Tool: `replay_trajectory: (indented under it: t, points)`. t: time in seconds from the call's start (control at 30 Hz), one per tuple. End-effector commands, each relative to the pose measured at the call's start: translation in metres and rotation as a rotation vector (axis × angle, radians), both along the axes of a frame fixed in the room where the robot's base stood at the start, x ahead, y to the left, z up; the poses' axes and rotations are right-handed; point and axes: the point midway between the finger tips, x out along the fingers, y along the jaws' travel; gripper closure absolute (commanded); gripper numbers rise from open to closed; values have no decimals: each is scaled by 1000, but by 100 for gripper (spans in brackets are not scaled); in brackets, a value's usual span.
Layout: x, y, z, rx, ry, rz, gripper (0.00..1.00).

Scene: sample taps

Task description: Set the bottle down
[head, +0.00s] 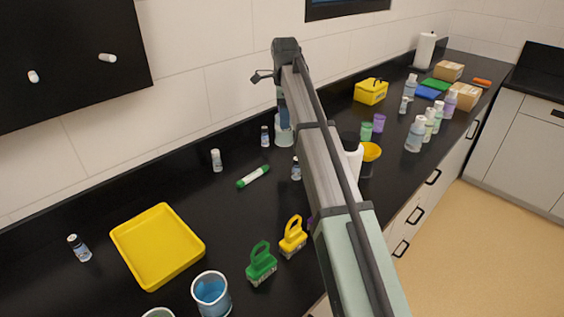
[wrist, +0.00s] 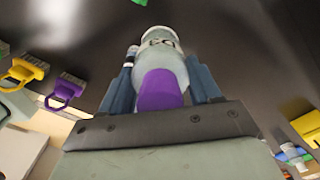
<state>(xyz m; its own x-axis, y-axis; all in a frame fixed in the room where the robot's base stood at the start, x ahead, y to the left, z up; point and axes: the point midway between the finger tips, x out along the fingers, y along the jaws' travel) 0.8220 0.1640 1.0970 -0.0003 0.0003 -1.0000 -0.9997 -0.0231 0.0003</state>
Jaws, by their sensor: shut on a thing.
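My gripper (wrist: 158,90) is shut on a bottle (wrist: 158,50). The bottle is pale and translucent, with a purple cap (wrist: 160,92) towards the wrist camera and dark marking on its side. In the head view the bottle (head: 284,134) shows beside my arm, over the back part of the black counter (head: 200,190), partly hidden by the arm. The fingers of my gripper (head: 283,105) are mostly hidden there too. I cannot tell whether the bottle's base touches the counter.
Small vials (head: 265,136) (head: 217,160) and a green marker (head: 253,177) lie or stand left of the bottle. A yellow tray (head: 160,245), a beaker (head: 211,296), a green brush (head: 261,264) and a yellow brush (head: 293,237) are nearer. Several bottles (head: 416,134) stand to the right.

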Motion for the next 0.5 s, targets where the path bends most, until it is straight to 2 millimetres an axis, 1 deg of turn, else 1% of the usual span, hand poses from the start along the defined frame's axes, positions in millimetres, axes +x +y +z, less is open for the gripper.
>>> replay_trajectory:
  t: [0.03, 0.1, 0.27, 0.37, 0.5]
  points:
    - [13, 4, 4, 0, 0, -1, 97]
    - [20, 5, 6, 0, 0, -5, 97]
    - [27, 7, 6, 0, 0, -11, 97]
    - [27, 7, -2, 0, 1, -20, 97]
    - [26, 7, -23, 0, 2, -20, 97]
